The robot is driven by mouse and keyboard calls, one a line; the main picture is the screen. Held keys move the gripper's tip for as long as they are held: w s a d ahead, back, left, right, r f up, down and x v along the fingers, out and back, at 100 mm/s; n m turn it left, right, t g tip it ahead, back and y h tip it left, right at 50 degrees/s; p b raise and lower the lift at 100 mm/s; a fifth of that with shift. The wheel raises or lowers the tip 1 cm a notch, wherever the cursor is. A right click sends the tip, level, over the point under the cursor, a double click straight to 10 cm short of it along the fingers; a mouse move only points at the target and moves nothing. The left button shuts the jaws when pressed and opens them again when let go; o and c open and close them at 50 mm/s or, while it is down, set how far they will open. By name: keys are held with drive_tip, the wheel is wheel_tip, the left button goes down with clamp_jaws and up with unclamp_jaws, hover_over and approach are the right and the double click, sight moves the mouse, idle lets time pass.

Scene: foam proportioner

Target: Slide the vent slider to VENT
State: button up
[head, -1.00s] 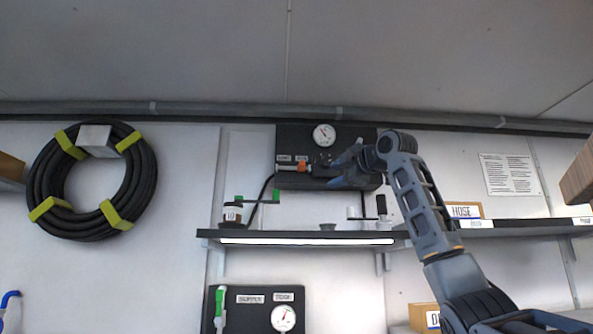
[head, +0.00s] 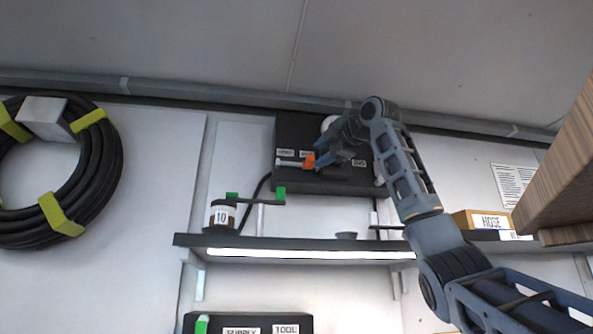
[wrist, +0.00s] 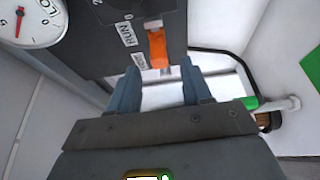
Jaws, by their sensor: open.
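The vent slider is an orange knob (head: 309,160) on a pale horizontal track (head: 289,163) on the dark wall panel (head: 296,130). It sits at the track's right end, under the right-hand label. In the wrist view the orange knob (wrist: 158,50) is beside the RUN label (wrist: 127,35); a second label (wrist: 140,61) is too blurred to read. My gripper (head: 322,160) is at the knob's right side in the head view. In the wrist view my gripper (wrist: 160,78) is open, with the knob just beyond and between its fingertips. Contact cannot be told.
A round gauge (wrist: 28,15) is on the panel, mostly behind my arm in the head view. Below is a lit shelf (head: 300,246) with a jar (head: 221,215), a green-ended bar (head: 257,200) and a small bowl (head: 346,235). A wooden box (head: 560,165) juts in at right.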

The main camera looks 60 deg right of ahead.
sight(307, 165)
drive_tip(key=p+x, duration=0.2)
drive_tip(key=x, duration=0.4)
drive_tip(key=shift+w+d+r, duration=0.1)
drive_tip(key=shift+w+r, duration=0.05)
drive_tip(key=shift+w, duration=0.1)
drive_tip(key=shift+w+d+p, duration=0.35)
drive_tip(key=shift+w+p, duration=0.05)
drive_tip(key=shift+w, duration=0.25)
drive_tip(key=shift+c, duration=0.3)
clamp_jaws()
